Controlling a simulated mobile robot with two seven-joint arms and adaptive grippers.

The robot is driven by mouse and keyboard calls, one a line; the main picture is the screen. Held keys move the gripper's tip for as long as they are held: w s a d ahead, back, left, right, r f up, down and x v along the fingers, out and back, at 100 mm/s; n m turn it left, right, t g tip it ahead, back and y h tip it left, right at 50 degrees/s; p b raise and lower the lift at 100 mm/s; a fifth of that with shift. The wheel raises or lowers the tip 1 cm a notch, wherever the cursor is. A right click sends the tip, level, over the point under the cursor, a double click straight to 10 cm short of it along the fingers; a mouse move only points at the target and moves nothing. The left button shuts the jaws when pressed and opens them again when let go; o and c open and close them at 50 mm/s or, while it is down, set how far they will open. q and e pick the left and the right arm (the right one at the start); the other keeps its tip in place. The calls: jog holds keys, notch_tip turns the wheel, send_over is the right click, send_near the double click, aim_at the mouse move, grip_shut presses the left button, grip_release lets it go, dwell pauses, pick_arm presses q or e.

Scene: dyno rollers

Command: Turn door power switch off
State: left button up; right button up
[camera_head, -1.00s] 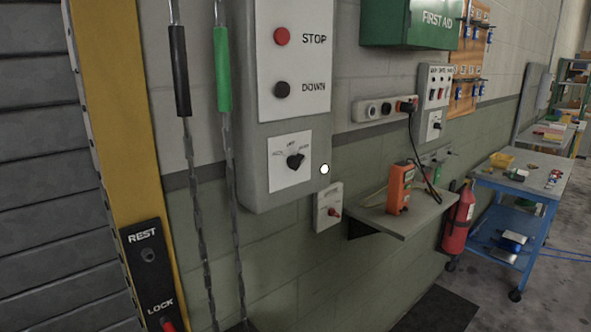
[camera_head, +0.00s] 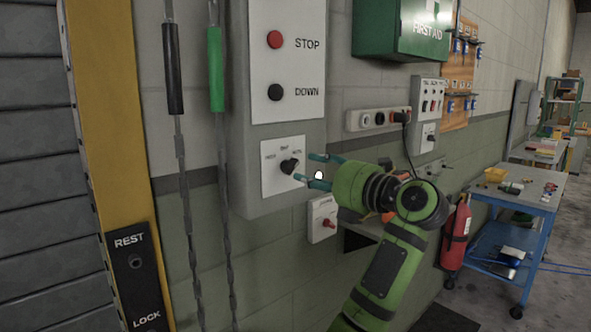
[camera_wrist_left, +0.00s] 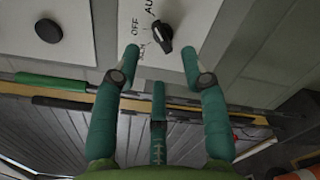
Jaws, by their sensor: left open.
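A black rotary knob (camera_head: 289,166) sits on a white plate on the grey control box (camera_head: 256,195), below the STOP and DOWN buttons. In the left wrist view the knob (camera_wrist_left: 162,34) shows beside an OFF label and a partly cut-off AU label. A small white box with a red switch (camera_head: 325,223) is on the wall to the lower right; its label is too small to read. My left gripper (camera_head: 315,170) is open and empty, just right of the knob and apart from it. In the left wrist view its fingers (camera_wrist_left: 160,55) point towards the knob plate. My right gripper is out of view.
Black and green pull handles (camera_head: 216,70) hang on chains left of the box. A small shelf (camera_head: 365,226) is partly hidden behind my arm. A fire extinguisher (camera_head: 456,235) and a blue cart (camera_head: 505,235) stand to the right.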

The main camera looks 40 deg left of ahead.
aim_at(293, 167)
pick_arm(q)
jog(key=a, duration=0.2)
jog(key=a+p, duration=0.1)
jog(key=a, duration=0.3)
jog(key=shift+w, duration=0.25)
grip_shut()
